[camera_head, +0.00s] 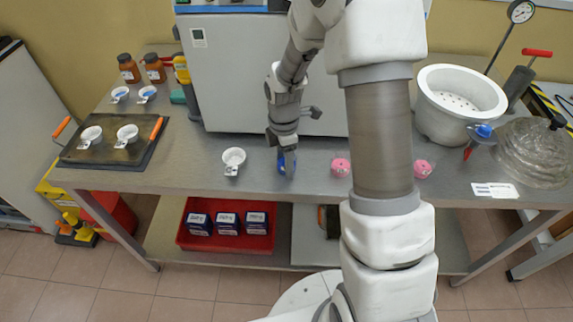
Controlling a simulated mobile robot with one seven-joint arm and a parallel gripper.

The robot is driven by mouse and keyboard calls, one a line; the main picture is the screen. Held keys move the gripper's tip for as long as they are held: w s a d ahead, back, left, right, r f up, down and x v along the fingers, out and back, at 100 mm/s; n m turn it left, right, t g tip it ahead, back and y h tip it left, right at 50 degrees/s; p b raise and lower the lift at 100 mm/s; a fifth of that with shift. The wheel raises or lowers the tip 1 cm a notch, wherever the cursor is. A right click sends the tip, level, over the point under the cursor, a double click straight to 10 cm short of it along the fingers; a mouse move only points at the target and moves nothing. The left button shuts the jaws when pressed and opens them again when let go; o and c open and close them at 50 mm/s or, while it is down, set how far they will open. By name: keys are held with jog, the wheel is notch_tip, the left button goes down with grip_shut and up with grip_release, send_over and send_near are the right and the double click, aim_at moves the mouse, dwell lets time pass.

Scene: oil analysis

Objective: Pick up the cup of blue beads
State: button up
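Two small white cups with blue contents stand at the back left of the steel table, the left one (119,94) and the right one (146,92). The contents are too small to make out as beads. My gripper (287,163) points down over the front middle of the table, well to the right of these cups. Something blue shows at its fingers; I cannot tell whether it is part of the fingers or a held thing, nor whether they are open. Another white cup (233,157) stands just left of my gripper, with no blue visible in it.
Two white cups (90,134) (127,132) stand on a dark tray (108,154) with orange handles. Two brown jars (129,69) (153,68) stand behind the blue-filled cups. A large grey machine (240,80) blocks the table's back middle. Pink pieces (340,167) lie right of my gripper.

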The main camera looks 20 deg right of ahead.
jog(key=c, duration=0.9)
